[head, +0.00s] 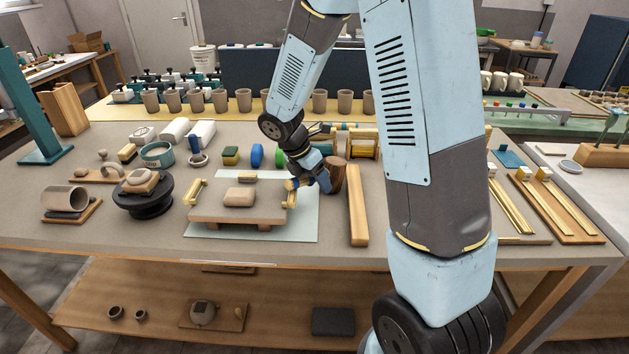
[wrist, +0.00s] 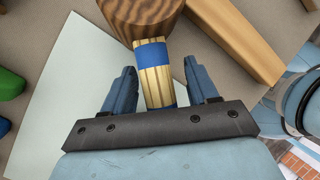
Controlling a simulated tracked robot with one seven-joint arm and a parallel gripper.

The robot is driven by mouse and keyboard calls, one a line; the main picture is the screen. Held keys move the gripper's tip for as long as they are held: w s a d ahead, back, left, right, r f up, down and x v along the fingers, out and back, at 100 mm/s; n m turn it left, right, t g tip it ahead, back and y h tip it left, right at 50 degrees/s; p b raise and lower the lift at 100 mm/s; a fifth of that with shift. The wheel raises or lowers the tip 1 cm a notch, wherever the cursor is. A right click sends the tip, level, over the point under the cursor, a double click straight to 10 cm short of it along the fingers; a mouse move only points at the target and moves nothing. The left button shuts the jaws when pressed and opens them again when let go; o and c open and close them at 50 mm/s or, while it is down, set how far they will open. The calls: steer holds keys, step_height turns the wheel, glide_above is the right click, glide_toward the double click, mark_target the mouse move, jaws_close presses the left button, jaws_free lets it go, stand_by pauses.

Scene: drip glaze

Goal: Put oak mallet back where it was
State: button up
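The oak mallet has a brown round wooden head (head: 337,173), also at the top of the wrist view (wrist: 142,14), and a pale handle with a blue band (wrist: 152,56). It is at the right edge of the pale sheet (head: 305,228). My gripper (head: 318,182) is low over the mallet and partly hides its handle in the head view. In the wrist view my gripper (wrist: 158,64) is open, with one finger on each side of the handle. A gap shows beside the right finger; contact at the left finger is unclear.
A low wooden stand (head: 210,214) bears a clay block (head: 240,196) on the sheet, left of my gripper. A long wooden bar (head: 358,205) lies close on the right. Beige cups (head: 319,100) stand behind. My arm hides part of the table's right side.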

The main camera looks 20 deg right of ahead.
steer(key=shift+a+r, duration=0.1)
steer(key=shift+r, duration=0.5)
steer(key=v, duration=1.1)
steer(key=s+d+r+m+t+y, duration=0.2)
steer(key=s+d+r+m, duration=0.2)
steer(key=s+m, duration=0.7)
steer(key=s+d+r+m+t+y, duration=0.2)
steer(key=s+d+r+m+t, duration=0.1)
steer(key=s+r+m, duration=0.6)
steer(key=s+d+m, duration=0.1)
steer(key=s+m, duration=0.1)
steer(key=m, duration=0.1)
steer(key=shift+s+d+r+m+t+y, duration=0.2)
steer(key=shift+s+r+m+t+y, duration=0.1)
steer(key=shift+s+m, duration=0.1)
